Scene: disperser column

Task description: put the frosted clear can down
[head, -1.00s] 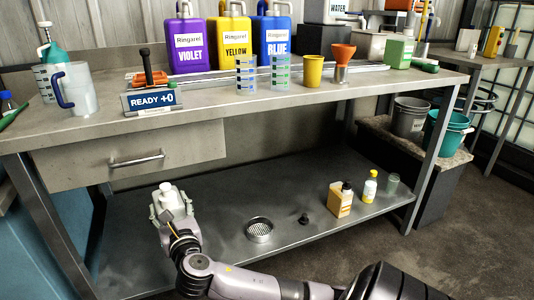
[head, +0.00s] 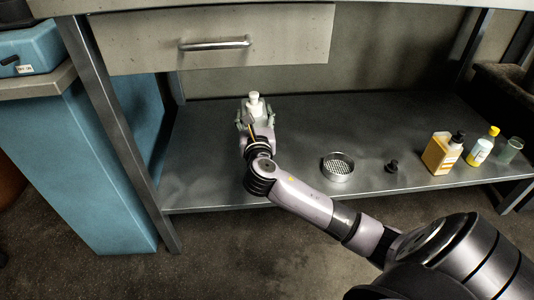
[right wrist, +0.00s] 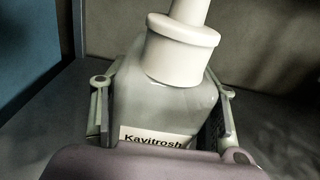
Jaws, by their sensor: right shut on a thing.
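The frosted clear can (head: 254,103) has a greyish translucent body and a white cap. My right gripper (head: 256,116) is shut on it and holds it upright over the left part of the lower metal shelf (head: 300,125). In the right wrist view the can (right wrist: 165,105) stands between the two fingers, with a label reading "Kavitrosh" partly covered by my gripper. Its base is hidden, so I cannot tell whether it touches the shelf. My left gripper is not in view.
A round metal strainer (head: 338,168), a small black object (head: 392,166), an orange-labelled bottle (head: 442,153), a yellow-capped bottle (head: 483,147) and a glass (head: 509,151) stand to the right. A drawer (head: 215,40) hangs above. Shelf around the can looks clear.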

